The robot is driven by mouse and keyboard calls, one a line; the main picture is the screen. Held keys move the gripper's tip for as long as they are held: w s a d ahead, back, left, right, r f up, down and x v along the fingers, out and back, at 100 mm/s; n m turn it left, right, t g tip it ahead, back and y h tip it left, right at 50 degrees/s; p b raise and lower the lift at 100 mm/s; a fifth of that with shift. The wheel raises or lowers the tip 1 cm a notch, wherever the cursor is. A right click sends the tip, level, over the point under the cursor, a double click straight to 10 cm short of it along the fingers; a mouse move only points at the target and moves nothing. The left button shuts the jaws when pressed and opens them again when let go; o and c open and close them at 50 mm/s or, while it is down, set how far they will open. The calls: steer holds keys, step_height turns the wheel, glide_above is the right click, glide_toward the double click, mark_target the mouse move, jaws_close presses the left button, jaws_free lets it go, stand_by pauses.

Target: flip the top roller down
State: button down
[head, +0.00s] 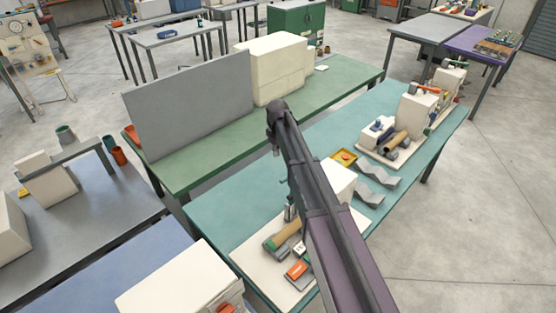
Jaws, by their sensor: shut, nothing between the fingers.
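The winder stands on a pale base board (250,258) at the near end of the teal table. A tan roller with a green end (282,236) lies slantwise on it, beside small grey parts (299,249). I cannot tell for certain whether this is the top roller. My dark arm crosses the picture and hides the right part of the winder. My gripper (290,213) looks like the small dark shape just behind the roller; it is shut, with nothing held. Whether it touches the roller cannot be told.
A grey panel (190,105) stands on the green table behind. The teal table's left part is clear.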

step_height(320, 180, down, 8)
steer(key=s+d+b, duration=0.2)
steer(key=b, duration=0.6)
steer(key=shift+s+d+f, duration=0.2)
steer(key=shift+s+d, duration=0.05)
steer(key=shift+s, duration=0.05)
stand_by(0.4)
steer(key=shift+s+d, duration=0.1)
stand_by(0.4)
steer(key=shift+s+d+r+y, duration=0.1)
steer(key=shift+s+d+y, duration=0.1)
steer(key=shift+y, duration=0.1)
